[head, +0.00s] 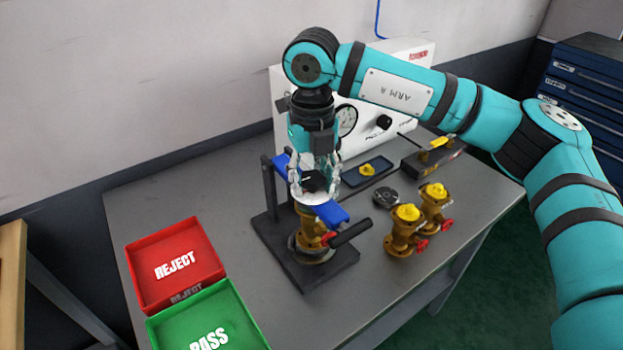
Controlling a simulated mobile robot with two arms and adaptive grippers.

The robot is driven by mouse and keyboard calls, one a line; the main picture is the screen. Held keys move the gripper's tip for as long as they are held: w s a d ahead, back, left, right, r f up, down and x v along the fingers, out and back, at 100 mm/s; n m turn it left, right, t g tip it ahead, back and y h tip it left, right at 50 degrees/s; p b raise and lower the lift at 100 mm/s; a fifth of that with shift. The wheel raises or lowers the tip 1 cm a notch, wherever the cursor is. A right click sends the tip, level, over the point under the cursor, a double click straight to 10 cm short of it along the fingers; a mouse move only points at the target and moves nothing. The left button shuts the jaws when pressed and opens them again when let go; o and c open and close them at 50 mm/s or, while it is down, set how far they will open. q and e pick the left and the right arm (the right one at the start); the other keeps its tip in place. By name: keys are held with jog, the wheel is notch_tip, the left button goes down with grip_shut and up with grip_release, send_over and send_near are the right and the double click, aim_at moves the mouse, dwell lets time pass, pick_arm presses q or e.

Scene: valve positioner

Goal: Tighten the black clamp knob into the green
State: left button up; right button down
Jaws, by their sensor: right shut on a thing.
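The black clamp knob (313,182) sits at the top of the clamp fixture, above a white disc-shaped dial (312,197). My right gripper (314,178) reaches down from above, its fingers around the knob and shut on it. The fingers hide much of the knob and dial, and I cannot make out a green zone. The fixture has a dark base plate (345,277), a blue crossbar (331,213) and a black side handle (350,233). A brass valve (309,232) stands upright under the crossbar. My left gripper is not in view.
A red REJECT tray (150,247) and a green PASS tray (160,336) lie at the left. Two brass valves with yellow caps (407,212) (434,191) stand right of the fixture, near a dark round part (385,196). A white gauge panel (372,147) stands behind.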

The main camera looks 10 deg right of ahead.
jog(key=m, duration=0.2)
jog(key=m+b, duration=0.1)
jog(key=m, duration=0.1)
jog(key=shift+f+m, duration=0.2)
jog(key=shift+m, duration=0.2)
jog(key=m, duration=0.4)
jog(key=shift+s+r+b, duration=0.1)
jog(key=shift+b, duration=0.25)
jog(key=c, duration=0.8)
grip_release()
jog(key=shift+c, duration=0.2)
jog(key=n, duration=0.7)
jog(key=shift+b, duration=0.3)
jog(key=n, duration=0.6)
jog(key=shift+r+n, duration=0.1)
jog(key=shift+n, duration=0.3)
